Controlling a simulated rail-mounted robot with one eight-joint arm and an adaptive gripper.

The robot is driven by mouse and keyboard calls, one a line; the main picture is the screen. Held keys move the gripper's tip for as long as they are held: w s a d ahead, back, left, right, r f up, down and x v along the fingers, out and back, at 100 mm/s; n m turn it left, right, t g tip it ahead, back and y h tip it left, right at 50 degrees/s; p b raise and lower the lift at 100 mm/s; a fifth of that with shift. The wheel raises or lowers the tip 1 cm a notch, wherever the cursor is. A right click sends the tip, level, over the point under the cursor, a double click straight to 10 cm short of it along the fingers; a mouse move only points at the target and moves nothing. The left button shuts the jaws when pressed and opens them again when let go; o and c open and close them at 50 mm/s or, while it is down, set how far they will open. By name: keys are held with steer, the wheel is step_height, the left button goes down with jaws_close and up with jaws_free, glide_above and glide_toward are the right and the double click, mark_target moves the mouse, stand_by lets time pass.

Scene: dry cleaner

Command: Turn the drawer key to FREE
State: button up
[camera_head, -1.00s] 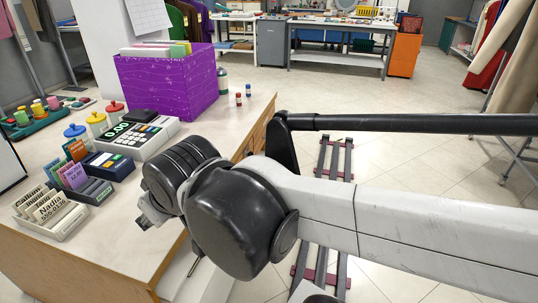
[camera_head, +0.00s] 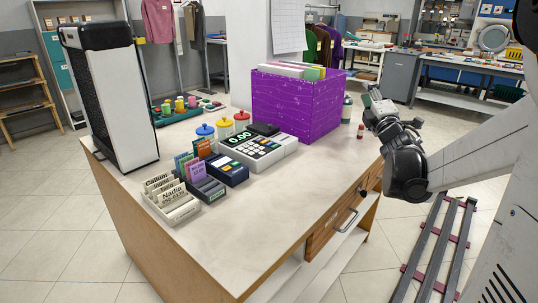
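No FREE marking is readable. My gripper (camera_head: 371,98) is up at the counter's far right corner, above and beyond the drawer, apart from it. Its fingers are small and seen at an angle, so their opening is unclear. I see nothing held in it.
The counter top (camera_head: 255,225) carries a purple box (camera_head: 290,108), a cash register (camera_head: 258,150), card holders (camera_head: 172,205), lidded jars and a tall black-and-white unit (camera_head: 112,97). Floor rails (camera_head: 436,245) run along the right. The counter's front top is clear.

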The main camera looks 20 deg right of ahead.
steer(key=d+f+n+t+y, duration=0.2)
steer(key=d+f+n+y, duration=0.3)
steer(key=n, duration=0.3)
steer(key=n+g+y+b, duration=0.1)
steer(key=n+g+y, duration=0.75)
steer(key=n, duration=0.85)
glide_toward(364, 194)
steer(key=shift+t+y, duration=0.65)
steer(key=shift+t, duration=0.2)
steer(key=b+x, duration=0.1)
steer(key=x, duration=0.2)
steer(key=f+b+x, duration=0.1)
steer(key=x, duration=0.2)
steer(key=f+b+x, duration=0.1)
steer(key=x, duration=0.3)
steer(key=shift+d, duration=0.25)
jaws_close()
